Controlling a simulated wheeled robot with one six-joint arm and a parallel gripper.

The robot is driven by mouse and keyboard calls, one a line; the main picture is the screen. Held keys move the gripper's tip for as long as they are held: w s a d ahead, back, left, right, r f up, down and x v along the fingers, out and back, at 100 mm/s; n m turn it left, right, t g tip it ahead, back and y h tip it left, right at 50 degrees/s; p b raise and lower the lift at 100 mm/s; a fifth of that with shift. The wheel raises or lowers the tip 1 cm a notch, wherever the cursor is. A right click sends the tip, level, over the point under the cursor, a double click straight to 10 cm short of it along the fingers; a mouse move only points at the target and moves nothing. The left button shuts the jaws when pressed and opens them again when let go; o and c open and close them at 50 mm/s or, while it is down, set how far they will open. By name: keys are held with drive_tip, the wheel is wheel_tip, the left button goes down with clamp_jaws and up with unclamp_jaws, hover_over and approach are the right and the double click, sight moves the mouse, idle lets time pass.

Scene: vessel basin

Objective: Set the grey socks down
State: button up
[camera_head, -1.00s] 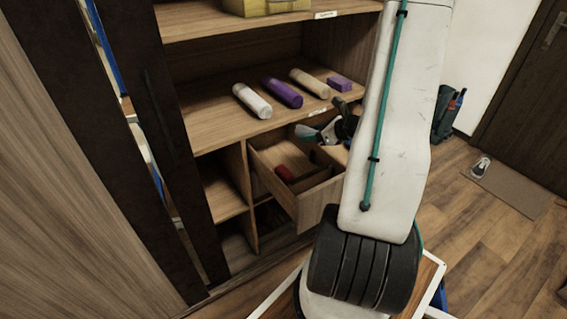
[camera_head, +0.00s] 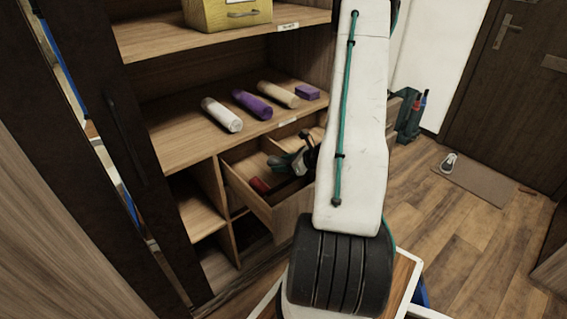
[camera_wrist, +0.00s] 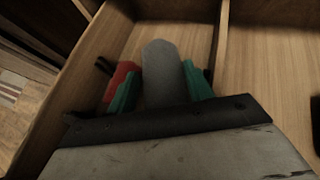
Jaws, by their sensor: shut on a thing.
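The grey socks (camera_wrist: 160,62) are a rolled grey bundle between the two green fingertips of my gripper (camera_wrist: 160,88) in the wrist view. My gripper is shut on them. They are over the floor of a compartment in the open wooden drawer (camera_wrist: 82,75); I cannot tell whether they touch it. In the head view my gripper (camera_head: 298,161) reaches down into the drawer (camera_head: 262,205), and the socks are hard to make out there. A red item (camera_wrist: 119,82) lies in the same compartment, just left of the left fingertip.
A thin divider (camera_wrist: 221,45) stands right of the socks. A yellow box (camera_head: 228,14) sits higher.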

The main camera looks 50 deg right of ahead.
drive_tip(key=shift+a+f, duration=0.1)
drive_tip(key=shift+f, duration=0.35)
drive_tip(key=o, duration=0.7)
drive_tip(key=shift+s, duration=0.15)
drive_tip(key=shift+c, duration=0.2)
drive_tip(key=shift+r, duration=0.4)
drive_tip(key=v, duration=0.7)
drive_tip(key=w+a+r+n+g+y, duration=0.2)
drive_tip(key=a+r+n+g+y, duration=0.15)
drive_tip(key=a+r+n, duration=0.75)
drive_tip(key=w+a+r+n+g+y, duration=0.35)
drive_tip(key=a+r+n, duration=0.4)
drive_tip(key=a, duration=0.75)
drive_tip(key=s+a+r+n+g+h, duration=0.1)
drive_tip(key=s+a+r+n+h, duration=0.3)
drive_tip(key=s+n, duration=0.4)
drive_tip(key=s+a+r+n+g+h, duration=0.2)
drive_tip(key=s+a+r+n+h, duration=0.3)
drive_tip(key=s, duration=0.4)
drive_tip(key=a+n, duration=0.1)
drive_tip(key=n, duration=0.1)
drive_tip(key=shift+a+r+n+g, duration=0.2)
drive_tip(key=shift+r+n+g, duration=0.1)
drive_tip(key=shift+n, duration=0.05)
